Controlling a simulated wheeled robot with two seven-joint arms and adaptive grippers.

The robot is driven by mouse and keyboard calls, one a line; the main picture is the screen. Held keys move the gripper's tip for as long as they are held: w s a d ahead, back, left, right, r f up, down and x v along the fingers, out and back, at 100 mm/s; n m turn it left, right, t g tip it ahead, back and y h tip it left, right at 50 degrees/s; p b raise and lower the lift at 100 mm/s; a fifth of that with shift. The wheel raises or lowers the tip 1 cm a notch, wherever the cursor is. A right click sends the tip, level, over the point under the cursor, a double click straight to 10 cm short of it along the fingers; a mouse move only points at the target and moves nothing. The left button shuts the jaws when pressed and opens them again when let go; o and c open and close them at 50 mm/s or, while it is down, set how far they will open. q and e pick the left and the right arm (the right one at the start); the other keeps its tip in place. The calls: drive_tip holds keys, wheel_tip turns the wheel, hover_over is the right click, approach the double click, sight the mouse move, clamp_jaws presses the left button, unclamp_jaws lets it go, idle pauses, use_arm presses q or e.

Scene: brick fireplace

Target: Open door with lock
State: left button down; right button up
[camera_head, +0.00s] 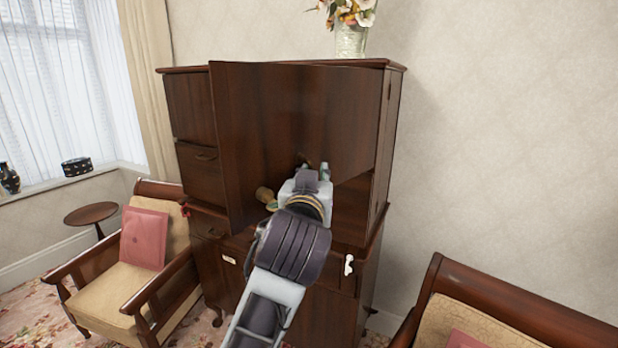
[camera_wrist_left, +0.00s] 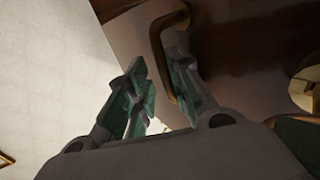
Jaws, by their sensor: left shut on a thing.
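The dark wooden cabinet (camera_head: 190,105) stands against the wall. Its large upper door (camera_head: 275,105) stands partly open, with a gap beneath its lower edge at the right. My left gripper (camera_head: 312,170) is at the front of this door, its fingertips partly hidden by its own body. A rounded brass-coloured piece (camera_head: 265,195) shows just left of the gripper. My right gripper is not in view.
A small white piece (camera_head: 348,265) is on the cabinet's lower front. An armchair with a pink cushion (camera_head: 144,238) stands at the left, another armchair (camera_head: 500,310) at the lower right. A flower vase (camera_head: 350,40) stands on top of the cabinet.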

use_arm(q)
drive_tip(key=shift+s+d+r, duration=0.3)
drive_tip(key=shift+s+d, duration=0.1)
drive_tip(key=shift+d, duration=0.15)
drive_tip(key=c, duration=1.7)
unclamp_jaws()
drive_tip(key=shift+c, duration=0.2)
drive_tip(key=shift+o, duration=1)
drive_tip(key=shift+s, duration=0.1)
